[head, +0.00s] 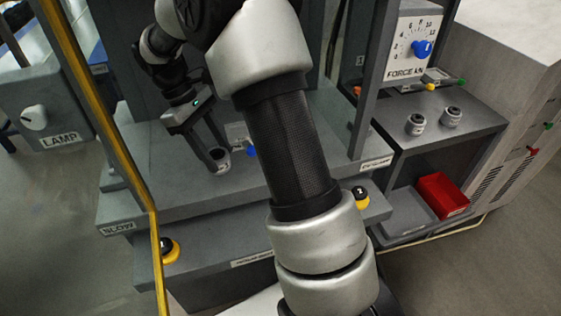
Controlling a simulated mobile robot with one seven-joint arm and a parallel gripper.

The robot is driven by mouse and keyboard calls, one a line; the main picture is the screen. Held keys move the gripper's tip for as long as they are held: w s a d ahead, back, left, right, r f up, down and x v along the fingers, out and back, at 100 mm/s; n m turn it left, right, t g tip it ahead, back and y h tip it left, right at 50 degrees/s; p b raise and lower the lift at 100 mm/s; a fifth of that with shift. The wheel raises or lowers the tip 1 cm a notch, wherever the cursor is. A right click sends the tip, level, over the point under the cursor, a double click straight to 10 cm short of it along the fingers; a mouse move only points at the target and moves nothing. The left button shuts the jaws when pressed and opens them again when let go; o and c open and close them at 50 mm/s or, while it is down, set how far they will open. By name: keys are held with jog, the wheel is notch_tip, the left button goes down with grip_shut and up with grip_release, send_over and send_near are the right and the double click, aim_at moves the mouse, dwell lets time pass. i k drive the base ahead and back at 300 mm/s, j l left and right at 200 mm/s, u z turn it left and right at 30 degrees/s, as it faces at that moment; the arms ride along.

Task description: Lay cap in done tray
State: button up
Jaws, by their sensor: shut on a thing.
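My gripper (213,156) is at the left of centre in the head view, inside the grey machine frame, with its fingers pointing down. It is shut on a small round grey piece, which I take for the cap (222,164), low over or at the grey deck. The fingers hide part of it, and I cannot tell whether it touches the deck. A grey tray (405,226) lies on the lower shelf at the right, beside a red bin (442,195). I can read no label that shows which is the done tray.
Two small grey cylinders with dark tops (416,124) (451,117) stand on the right upper shelf. A post (376,80) stands between the deck and that shelf. A yellow rail (100,115) crosses at the left. A blue part (251,151) is just right of the gripper.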

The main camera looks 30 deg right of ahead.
aim_at(402, 219)
jog(key=k, duration=0.45)
jog(key=z, duration=0.35)
jog(key=k+z, duration=0.15)
jog(key=z, duration=0.25)
jog(key=l+z, duration=0.1)
jog(key=z, duration=0.25)
jog(key=i+l+z, duration=0.2)
jog(key=l, duration=0.2)
jog(key=l+z, duration=0.2)
jog(key=l, duration=0.2)
jog(key=i+l, duration=0.15)
jog(key=l, duration=0.2)
jog(key=i+l, duration=0.15)
jog(key=l, duration=0.15)
jog(key=i, duration=0.5)
